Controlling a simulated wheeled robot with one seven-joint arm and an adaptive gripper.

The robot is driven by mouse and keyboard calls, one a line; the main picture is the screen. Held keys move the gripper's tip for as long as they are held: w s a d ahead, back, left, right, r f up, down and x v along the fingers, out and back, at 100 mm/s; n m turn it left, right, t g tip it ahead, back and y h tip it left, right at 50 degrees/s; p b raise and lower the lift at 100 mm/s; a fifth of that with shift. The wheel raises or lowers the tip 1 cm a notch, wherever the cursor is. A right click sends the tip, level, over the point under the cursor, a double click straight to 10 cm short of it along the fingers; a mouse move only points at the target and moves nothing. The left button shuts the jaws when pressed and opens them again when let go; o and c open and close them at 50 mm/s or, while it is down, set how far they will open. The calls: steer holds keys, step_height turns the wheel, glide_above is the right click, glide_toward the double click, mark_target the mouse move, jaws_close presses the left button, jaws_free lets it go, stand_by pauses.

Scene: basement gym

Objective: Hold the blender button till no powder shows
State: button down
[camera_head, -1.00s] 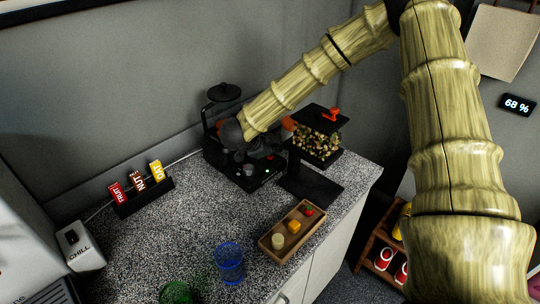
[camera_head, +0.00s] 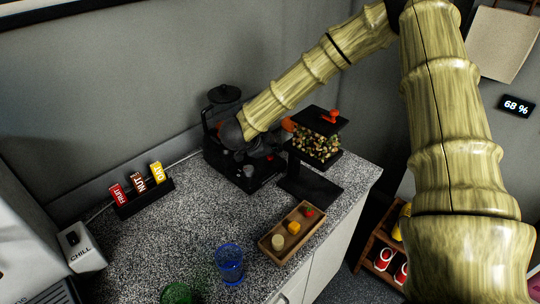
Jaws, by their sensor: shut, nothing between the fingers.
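The black blender (camera_head: 222,112) stands at the back of the speckled counter against the wall, with a dark lid on top. My arm reaches down from the upper right across its front. My gripper (camera_head: 262,172) is dark, low at the front of the blender base, and shut with nothing held. A small red light (camera_head: 251,187) shows at the front of the base. The button itself cannot be made out behind my gripper. My arm covers much of the jar, so whether powder shows inside cannot be told.
A dispenser of mixed pieces (camera_head: 316,144) with a red knob stands right of the blender. A wooden tray (camera_head: 266,243) holds small items. A blue cup (camera_head: 229,264), a green cup (camera_head: 176,293) and a rack of labelled packets (camera_head: 130,207) stand on the counter.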

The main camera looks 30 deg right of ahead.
mark_target(272, 157)
steer(key=shift+r+p, duration=0.3)
steer(key=shift+r, duration=0.25)
steer(key=shift+r+p, duration=2.15)
steer(key=shift+r, duration=0.35)
steer(key=shift+f, duration=0.2)
step_height(272, 157, down, 3)
steer(key=b, duration=0.3)
steer(key=shift+r, duration=0.2)
steer(key=shift+r+b, duration=0.3)
steer(key=shift+b, duration=0.75)
